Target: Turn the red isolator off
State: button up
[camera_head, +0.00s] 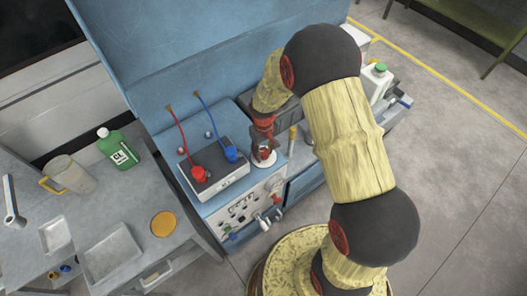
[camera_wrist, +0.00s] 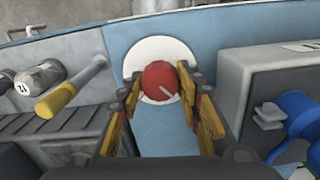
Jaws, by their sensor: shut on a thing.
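The red isolator (camera_wrist: 158,78) is a round red knob with a pale line on its face. It sits on a white round plate (camera_wrist: 150,50) on the blue surface. My gripper (camera_wrist: 162,88) has one yellow-padded finger on each side of the knob and is shut on it. In the head view my gripper (camera_head: 263,151) points down at the white plate, right of a grey box. The knob is mostly hidden by the fingers there.
A grey box (camera_head: 222,184) with a red clamp (camera_head: 199,174) and a blue clamp (camera_head: 231,154) stands close left of my gripper. A yellow-tipped handle (camera_wrist: 56,101) is near in the wrist view. A green bottle (camera_head: 118,150) and jug (camera_head: 70,176) stand on the left bench.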

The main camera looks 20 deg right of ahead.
aim_at(264, 152)
jog(key=shift+n, duration=0.7)
jog(key=o, duration=1.2)
jog(key=shift+c, duration=0.2)
notch_tip(264, 152, up, 12)
